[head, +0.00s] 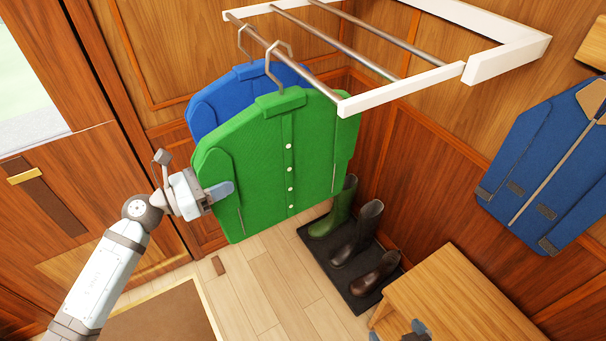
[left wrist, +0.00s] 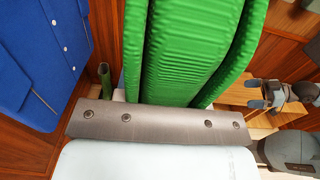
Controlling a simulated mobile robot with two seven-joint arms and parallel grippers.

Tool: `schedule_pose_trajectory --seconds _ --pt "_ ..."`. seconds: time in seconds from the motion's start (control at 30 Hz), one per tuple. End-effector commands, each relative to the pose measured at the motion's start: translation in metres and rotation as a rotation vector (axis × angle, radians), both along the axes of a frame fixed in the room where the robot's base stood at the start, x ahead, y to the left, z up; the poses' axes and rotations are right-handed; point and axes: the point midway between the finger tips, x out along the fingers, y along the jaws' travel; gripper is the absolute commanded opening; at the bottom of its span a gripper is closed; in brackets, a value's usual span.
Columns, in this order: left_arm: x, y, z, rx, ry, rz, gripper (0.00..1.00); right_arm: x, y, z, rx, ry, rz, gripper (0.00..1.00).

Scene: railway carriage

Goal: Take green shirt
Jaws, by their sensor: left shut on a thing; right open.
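The green shirt (head: 270,150) hangs on a hook hanger from the front rail of the rack, in front of the blue shirt (head: 220,105). My left gripper (head: 220,191) is shut on the green shirt's left side edge, near the sleeve. In the left wrist view the green shirt (left wrist: 185,50) fills the middle, seen edge-on; the blue shirt (left wrist: 40,55) shows at the left. The fingertips are hidden there. My right gripper (left wrist: 266,96) is open and empty at the right of that view; dark tips show at the bottom of the head view (head: 416,331).
The white-framed rack (head: 400,90) with metal rails is overhead. Boots (head: 355,235) stand on a dark mat (head: 365,301) below right. A wooden bench (head: 460,295) is at the lower right. A blue jacket (head: 535,165) hangs on the right wall.

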Motion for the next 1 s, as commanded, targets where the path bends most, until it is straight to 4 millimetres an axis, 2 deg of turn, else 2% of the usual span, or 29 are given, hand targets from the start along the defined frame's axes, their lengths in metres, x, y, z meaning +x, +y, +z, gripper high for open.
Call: schedule_pose_trajectory --seconds 0.5,1.0 --pt "-0.016 0.024 0.0 0.001 -0.001 0.0 0.08 0.0 0.0 -0.011 0.0 -0.001 0.0 1.0" --pt "-0.017 0.025 0.001 0.0 -0.001 0.0 0.08 0.0 0.0 -0.01 0.001 -0.003 0.0 1.0"
